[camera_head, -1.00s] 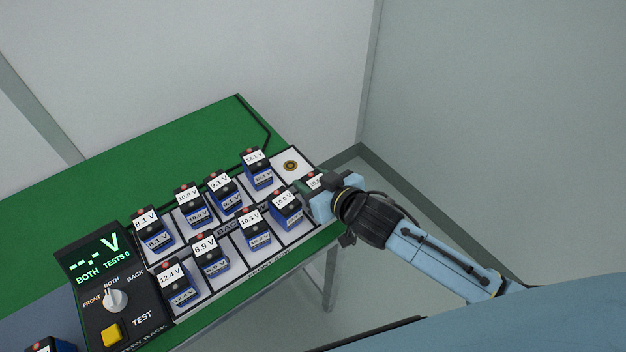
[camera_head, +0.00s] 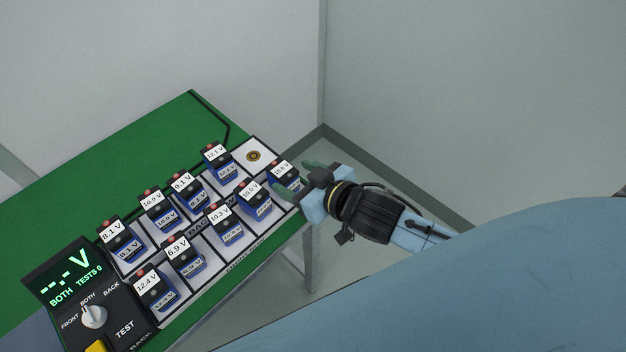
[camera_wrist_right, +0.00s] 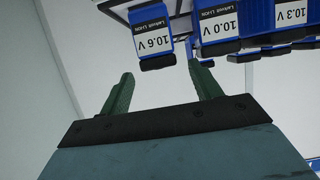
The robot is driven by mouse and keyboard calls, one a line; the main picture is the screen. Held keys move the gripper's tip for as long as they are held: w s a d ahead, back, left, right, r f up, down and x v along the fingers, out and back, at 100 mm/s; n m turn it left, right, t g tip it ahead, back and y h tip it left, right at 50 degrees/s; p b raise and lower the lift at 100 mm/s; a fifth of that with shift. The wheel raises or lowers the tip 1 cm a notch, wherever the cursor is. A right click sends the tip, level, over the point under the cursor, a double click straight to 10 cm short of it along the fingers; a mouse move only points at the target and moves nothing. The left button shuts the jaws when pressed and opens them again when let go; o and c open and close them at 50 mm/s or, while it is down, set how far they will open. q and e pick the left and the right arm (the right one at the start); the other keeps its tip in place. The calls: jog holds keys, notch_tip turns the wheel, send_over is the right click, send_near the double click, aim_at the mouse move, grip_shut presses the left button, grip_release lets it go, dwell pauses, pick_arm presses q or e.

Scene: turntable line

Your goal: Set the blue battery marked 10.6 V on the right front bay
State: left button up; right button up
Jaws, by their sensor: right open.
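The blue battery marked 10.6 V (camera_head: 287,178) stands at the right end of the front row, on the right front bay. It also shows in the right wrist view (camera_wrist_right: 152,40), just beyond the fingertips. It looks upright and in line with the other batteries; its underside is hidden. My right gripper (camera_head: 301,179) is open and empty, just right of this battery. In the right wrist view its two green fingers (camera_wrist_right: 161,68) are spread, with clear space between them and the battery appears apart from them. My left gripper is not in view.
Several other blue batteries stand on the rack, including one marked 10.0 V (camera_wrist_right: 217,30) beside it. The back right bay (camera_head: 253,156) is empty, showing a gold contact. The tester panel (camera_head: 85,300) is at the left. The green table (camera_head: 120,155) is clear behind; floor lies right.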

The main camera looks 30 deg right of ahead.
jog(key=v, duration=0.5)
dwell(0.5)
